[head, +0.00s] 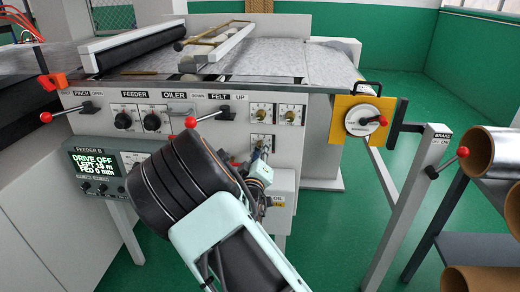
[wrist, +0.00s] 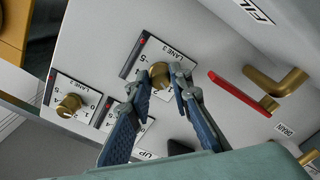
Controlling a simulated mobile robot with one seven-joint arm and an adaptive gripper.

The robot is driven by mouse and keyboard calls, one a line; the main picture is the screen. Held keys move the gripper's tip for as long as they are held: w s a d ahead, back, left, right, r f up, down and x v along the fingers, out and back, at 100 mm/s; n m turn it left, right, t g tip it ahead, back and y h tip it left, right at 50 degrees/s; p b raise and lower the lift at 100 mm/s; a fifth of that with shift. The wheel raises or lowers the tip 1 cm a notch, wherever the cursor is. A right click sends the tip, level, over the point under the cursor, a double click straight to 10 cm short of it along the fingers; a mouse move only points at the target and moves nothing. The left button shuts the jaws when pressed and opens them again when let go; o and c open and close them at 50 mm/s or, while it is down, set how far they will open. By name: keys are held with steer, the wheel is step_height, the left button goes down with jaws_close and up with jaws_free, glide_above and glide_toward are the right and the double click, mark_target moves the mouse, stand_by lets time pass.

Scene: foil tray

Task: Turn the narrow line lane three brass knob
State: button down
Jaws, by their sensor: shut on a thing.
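The lane three brass knob (wrist: 160,75) sits on a white plate marked LANE 3 (wrist: 152,50) in the wrist view. My gripper (wrist: 162,79) is shut on this knob, with one fingertip on each side of it. Part of the plate's scale is hidden behind the fingers. In the head view my gripper (head: 262,158) reaches the panel at the lower lane plate (head: 262,138), and my wrist and fingers hide most of its knob. Two more brass knobs, left (head: 262,113) and right (head: 290,115), sit above it.
A red-handled lever (wrist: 240,92) and brass spout (wrist: 285,82) stand near the DRAIN label, to the right in the wrist view. A red-knobbed lever (head: 192,122) sticks out left of the lane plates.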

steer(key=n+p, duration=0.2)
steer(key=n, duration=0.4)
steer(key=shift+n, duration=0.4)
stand_by(0.3)
steer(key=c, duration=1.7)
jaws_free()
steer(key=shift+c, duration=0.2)
steer(key=s, duration=1.2)
steer(key=shift+a, duration=0.2)
steer(key=shift+d, duration=0.1)
